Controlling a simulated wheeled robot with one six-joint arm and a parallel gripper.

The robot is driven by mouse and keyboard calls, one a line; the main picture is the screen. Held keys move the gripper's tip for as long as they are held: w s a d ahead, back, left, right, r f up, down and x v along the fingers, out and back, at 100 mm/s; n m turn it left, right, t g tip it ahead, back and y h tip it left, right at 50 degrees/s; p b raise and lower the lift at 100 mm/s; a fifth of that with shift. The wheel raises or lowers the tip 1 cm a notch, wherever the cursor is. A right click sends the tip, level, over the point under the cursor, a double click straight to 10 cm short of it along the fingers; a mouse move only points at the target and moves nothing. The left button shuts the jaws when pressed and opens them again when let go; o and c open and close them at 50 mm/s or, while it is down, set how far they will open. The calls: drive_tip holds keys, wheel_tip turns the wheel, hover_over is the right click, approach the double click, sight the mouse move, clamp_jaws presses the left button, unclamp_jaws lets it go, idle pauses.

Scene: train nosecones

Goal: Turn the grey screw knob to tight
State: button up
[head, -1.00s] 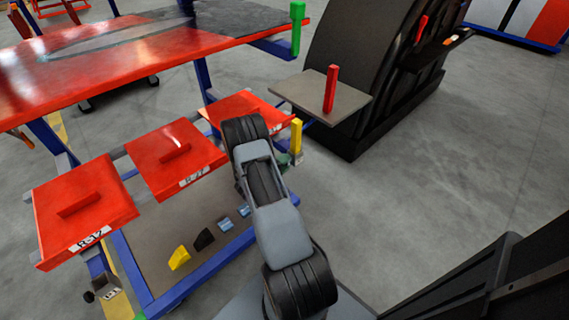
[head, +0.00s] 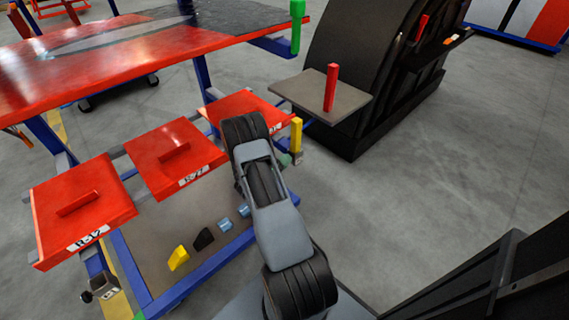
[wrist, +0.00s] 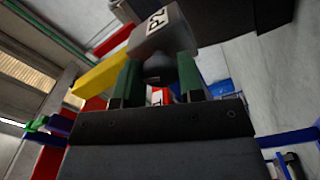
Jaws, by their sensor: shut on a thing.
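In the wrist view a grey block (wrist: 165,32) marked P2 fills the upper middle. The green fingers of my gripper (wrist: 159,70) point up at it and are shut on the dark grey screw knob (wrist: 163,60) just under the block. The knob is partly hidden by the fingers, and its tightness cannot be read. In the head view my arm hides most of the gripper; the grey block (head: 297,158) shows at the cart's right corner, below a yellow post (head: 296,134).
Red trays (head: 160,140) lie along the blue-framed cart beside my arm. Another grey knob and block (head: 100,284) sit at its near left corner. A grey shelf with a red post (head: 331,88) juts from a black structure (head: 365,70). Floor at right is clear.

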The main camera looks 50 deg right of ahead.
drive_tip(key=shift+m+b, duration=7.7)
drive_tip(key=shift+m, duration=8)
drive_tip(key=o, duration=0.9)
drive_tip(key=a+p, duration=0.1)
drive_tip(key=a, duration=0.3)
drive_tip(key=a+p, duration=0.1)
drive_tip(key=a, duration=0.4)
drive_tip(key=w+a+p, duration=0.1)
drive_tip(key=a+p, duration=0.1)
drive_tip(key=a, duration=0.2)
drive_tip(key=shift+a, duration=0.4)
